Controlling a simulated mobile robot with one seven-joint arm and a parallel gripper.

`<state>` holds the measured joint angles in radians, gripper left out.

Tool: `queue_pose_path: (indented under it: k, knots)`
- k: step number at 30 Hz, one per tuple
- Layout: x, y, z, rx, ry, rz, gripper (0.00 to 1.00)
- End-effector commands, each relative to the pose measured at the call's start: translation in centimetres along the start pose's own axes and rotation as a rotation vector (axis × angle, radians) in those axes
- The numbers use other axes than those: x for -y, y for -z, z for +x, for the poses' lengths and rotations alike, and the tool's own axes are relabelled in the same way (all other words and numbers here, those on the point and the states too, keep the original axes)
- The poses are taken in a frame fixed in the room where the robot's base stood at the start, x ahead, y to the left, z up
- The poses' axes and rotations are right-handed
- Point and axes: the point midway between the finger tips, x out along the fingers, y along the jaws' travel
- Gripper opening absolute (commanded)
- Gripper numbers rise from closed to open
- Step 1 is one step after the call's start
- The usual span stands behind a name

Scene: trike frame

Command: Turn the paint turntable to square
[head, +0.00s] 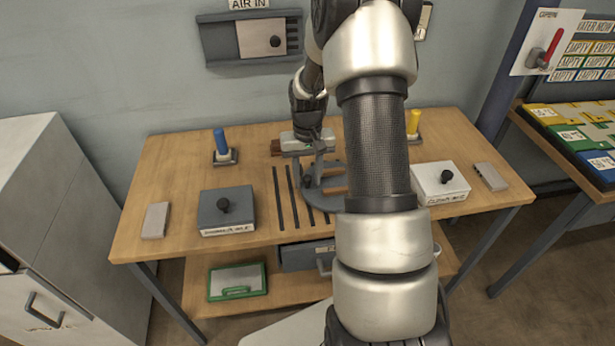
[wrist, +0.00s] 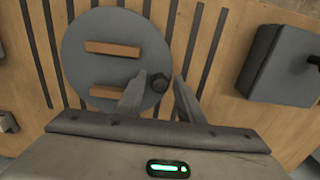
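The paint turntable is a round grey disc (wrist: 112,55) with two parallel wooden bars (wrist: 112,49) on it. In the wrist view the bars lie across the picture, roughly crosswise to the dark slots in the bench. A black knob (wrist: 157,82) stands near the disc's rim. My gripper (wrist: 160,80) is open, with one finger on each side of the knob and gaps visible. I cannot tell how far above the disc the fingertips are. In the head view my arm hides the right part of the turntable (head: 325,199).
A dark box (head: 226,211) with a knob stands left on the wooden bench, a white one (head: 439,182) right. A blue peg (head: 221,142) and a yellow peg (head: 413,122) stand behind. A green-framed panel (head: 237,281) lies on the lower shelf.

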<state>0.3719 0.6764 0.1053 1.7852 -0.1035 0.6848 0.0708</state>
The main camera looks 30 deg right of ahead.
Motion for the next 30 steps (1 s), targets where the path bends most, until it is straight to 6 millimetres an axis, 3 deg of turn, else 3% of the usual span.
queue_pose_path:
  k: [1, 6, 19, 30]
  knots:
    - [0.0, 0.0, 0.0, 0.000, 0.000, 0.000, 0.25]
    - [0.0, 0.0, 0.0, 0.000, 0.000, 0.000, 0.00]
    - [0.0, -0.4, -0.1, 0.001, 0.000, -0.046, 0.00]
    - [-0.4, -2.4, -0.2, 0.002, 0.000, -0.307, 0.00]
